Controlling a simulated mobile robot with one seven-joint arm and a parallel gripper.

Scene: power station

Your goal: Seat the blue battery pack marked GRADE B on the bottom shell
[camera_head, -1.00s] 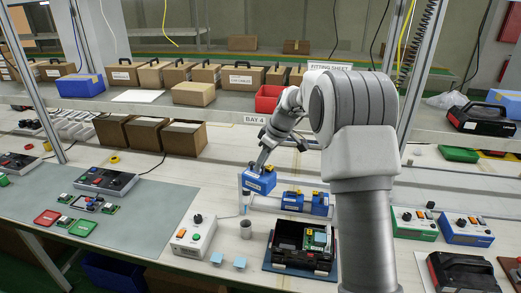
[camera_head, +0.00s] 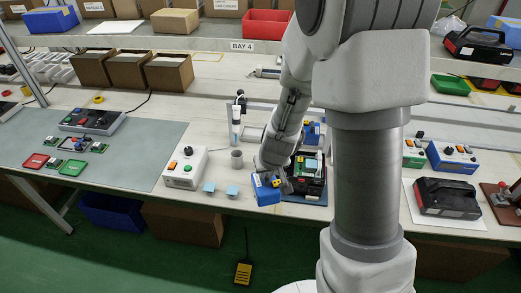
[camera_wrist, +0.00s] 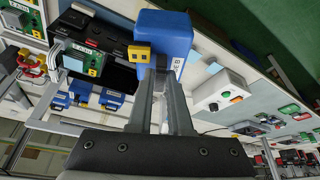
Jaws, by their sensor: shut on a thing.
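My gripper (camera_head: 272,171) is shut on a blue battery pack (camera_head: 266,192), which has a yellow connector and a white label too small to read. The pack hangs at the bench's front edge, just left of the bottom shell. The bottom shell (camera_head: 312,188) is a black tray with a green circuit board, partly hidden behind my arm. In the wrist view the held pack (camera_wrist: 165,32) is between my fingertips (camera_wrist: 160,78), with the black shell (camera_wrist: 100,30) beside it. Whether pack and shell touch, I cannot tell.
Other blue packs (camera_wrist: 112,98) stand in the rack behind. A black pack (camera_head: 446,198) lies to the right. Bare bench shows behind the cup.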

